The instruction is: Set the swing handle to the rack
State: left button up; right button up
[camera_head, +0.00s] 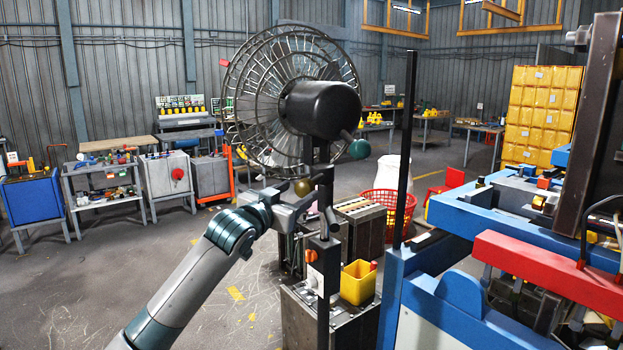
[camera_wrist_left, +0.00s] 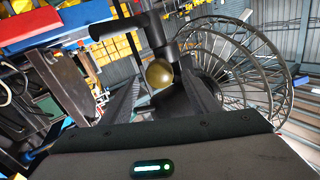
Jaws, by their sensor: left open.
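A brass ball knob (camera_head: 303,187) sits on a dark fitting below the black fan motor (camera_head: 322,108). I take it as the end of the swing handle, but cannot tell for sure. My left gripper (camera_head: 310,205) is at this knob, close to the dark post under the fan. In the left wrist view the knob (camera_wrist_left: 159,73) appears between the two spread fingers of the left gripper (camera_wrist_left: 160,98), with dark bars behind it. Contact cannot be told. A green ball knob (camera_head: 359,149) sticks out lower right of the motor. No part is clearly the rack. My right gripper is out of view.
The wire fan cage (camera_head: 262,90) rises behind the knob. A yellow bin (camera_head: 357,283) stands on a machine below. A thin black post (camera_head: 406,150) and a blue machine frame (camera_head: 470,215) stand at right. Open floor lies at left, before the benches (camera_head: 100,183).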

aim_at(311, 184)
pick_arm(q)
jog(key=shift+p+x, duration=1.55)
jog(key=shift+x, duration=2.65)
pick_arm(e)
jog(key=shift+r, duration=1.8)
pick_arm(q)
jog(key=shift+c, duration=0.6)
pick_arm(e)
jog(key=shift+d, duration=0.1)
